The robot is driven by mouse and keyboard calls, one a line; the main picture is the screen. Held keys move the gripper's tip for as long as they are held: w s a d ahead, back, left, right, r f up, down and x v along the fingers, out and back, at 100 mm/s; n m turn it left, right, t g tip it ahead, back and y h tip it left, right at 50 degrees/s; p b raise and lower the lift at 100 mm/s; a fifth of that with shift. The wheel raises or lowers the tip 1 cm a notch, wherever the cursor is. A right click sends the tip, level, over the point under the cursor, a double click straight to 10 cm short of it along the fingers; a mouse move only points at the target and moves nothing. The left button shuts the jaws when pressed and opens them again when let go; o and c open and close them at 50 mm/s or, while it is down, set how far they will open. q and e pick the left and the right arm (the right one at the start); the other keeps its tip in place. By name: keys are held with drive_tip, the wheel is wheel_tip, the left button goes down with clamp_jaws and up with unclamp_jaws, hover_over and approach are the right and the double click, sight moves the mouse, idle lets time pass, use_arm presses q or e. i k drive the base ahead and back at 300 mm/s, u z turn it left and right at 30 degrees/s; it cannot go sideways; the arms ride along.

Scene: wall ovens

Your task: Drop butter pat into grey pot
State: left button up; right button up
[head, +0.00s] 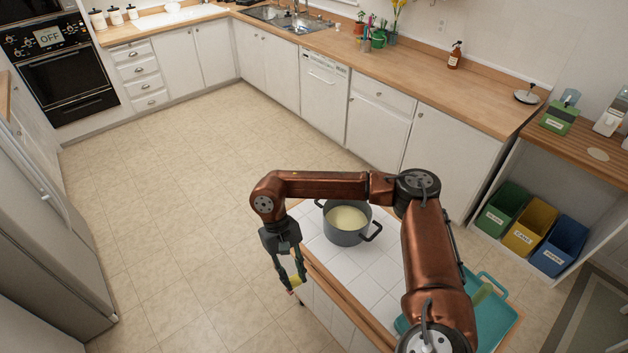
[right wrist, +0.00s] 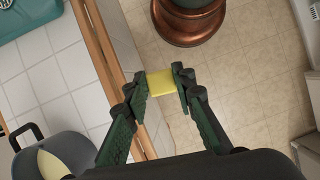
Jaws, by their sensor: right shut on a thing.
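The grey pot (head: 345,237) stands on the white tiled island top, with two handles and a pale yellow content inside. It also shows at the lower left of the right wrist view (right wrist: 67,147). My right gripper (head: 297,286) hangs off the left edge of the island, to the left of the pot and apart from it. It is shut on the yellow butter pat (right wrist: 161,83), which sits between its fingertips. The pat also shows as a small yellow spot in the head view (head: 295,282). My left gripper is not in view.
The island top (head: 365,283) has a wooden edge and bare tiles around the pot. A teal tray (head: 503,310) lies at its right end, partly behind my right arm. Open tiled floor (head: 180,220) lies to the left. Counters line the walls.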

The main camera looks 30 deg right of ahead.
sight(351, 229)
drive_tip(key=z, duration=0.1)
drive_tip(key=i, duration=0.8)
drive_tip(key=z, duration=0.75)
drive_tip(key=i, duration=0.4)
drive_tip(key=z, duration=0.25)
